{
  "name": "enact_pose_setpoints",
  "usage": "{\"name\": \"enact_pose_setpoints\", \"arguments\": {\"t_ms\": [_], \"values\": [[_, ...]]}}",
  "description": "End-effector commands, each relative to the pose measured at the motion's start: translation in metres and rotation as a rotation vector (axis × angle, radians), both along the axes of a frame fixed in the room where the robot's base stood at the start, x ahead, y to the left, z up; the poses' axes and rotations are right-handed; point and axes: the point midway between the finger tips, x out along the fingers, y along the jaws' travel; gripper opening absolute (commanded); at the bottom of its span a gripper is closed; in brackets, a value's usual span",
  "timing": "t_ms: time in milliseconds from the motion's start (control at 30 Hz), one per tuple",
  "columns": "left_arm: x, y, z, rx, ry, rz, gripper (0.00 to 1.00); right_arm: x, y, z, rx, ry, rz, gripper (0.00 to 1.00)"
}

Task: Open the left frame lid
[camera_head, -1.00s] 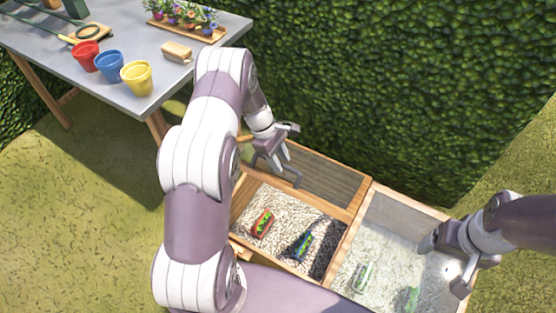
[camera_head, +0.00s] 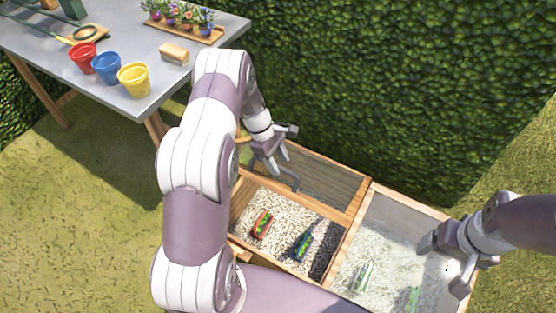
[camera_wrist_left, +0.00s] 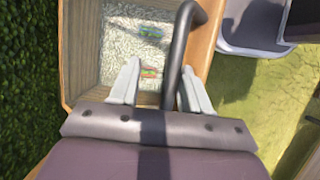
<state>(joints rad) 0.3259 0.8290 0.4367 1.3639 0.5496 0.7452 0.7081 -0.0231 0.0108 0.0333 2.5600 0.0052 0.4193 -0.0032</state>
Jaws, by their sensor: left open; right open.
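The left frame (camera_head: 347,238) is a wooden box below my left arm. Pale gravel, a dark strip and two seed packets, one red (camera_head: 261,224) and one blue-green (camera_head: 303,243), show clearly inside it. In the left wrist view the handle (camera_wrist_left: 178,50) runs up between the spread fingers of my left gripper (camera_wrist_left: 160,75). That gripper (camera_head: 272,165) is open, and nothing shows clamped in it. I cannot tell the lid's exact angle. My right gripper (camera_head: 455,270) is open over the right frame.
The right frame (camera_head: 345,258) looks hazy, as if under a clear lid, with green packets inside. A hedge (camera_head: 400,90) stands close behind both frames. A grey table (camera_head: 150,85) with pots and flowers is at the upper left. Grass lies at the left.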

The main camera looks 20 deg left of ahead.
Motion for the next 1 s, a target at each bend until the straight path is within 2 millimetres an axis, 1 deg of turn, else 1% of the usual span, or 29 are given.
{"name": "enact_pose_setpoints", "arguments": {"t_ms": [67, 167, 300, 400, 467, 500, 533, 667, 1000], "values": [[0.002, 0.003, 0.005, 0.004, -0.005, 0.001, 0.42, 0.000, 0.000, 0.001, 0.000, 0.000, 0.000, 0.83], [0.002, 0.009, 0.022, 0.003, -0.008, 0.001, 0.42, 0.000, 0.000, 0.003, 0.000, 0.000, 0.000, 0.83], [0.003, 0.024, 0.059, 0.003, -0.008, 0.001, 0.42, 0.000, 0.000, 0.007, 0.000, 0.000, 0.000, 0.83], [0.003, 0.034, 0.083, 0.003, -0.006, 0.002, 0.42, 0.000, 0.000, 0.008, 0.000, 0.000, 0.000, 0.83], [0.002, 0.038, 0.095, 0.003, -0.005, 0.001, 0.42, 0.000, 0.000, 0.009, 0.000, 0.000, 0.000, 0.83], [0.002, 0.041, 0.105, 0.003, -0.005, 0.001, 0.42, 0.000, 0.000, 0.015, 0.000, 0.001, 0.000, 0.83], [0.002, 0.043, 0.110, 0.002, -0.003, 0.001, 0.42, 0.000, 0.000, 0.020, 0.000, 0.000, 0.000, 0.83], [0.002, 0.047, 0.118, 0.000, -0.001, 0.000, 0.42, 0.000, 0.000, 0.024, 0.000, 0.000, 0.000, 0.83], [0.002, 0.048, 0.118, 0.001, -0.001, 0.000, 0.42, 0.000, 0.000, 0.023, 0.000, 0.000, 0.000, 0.83]]}}
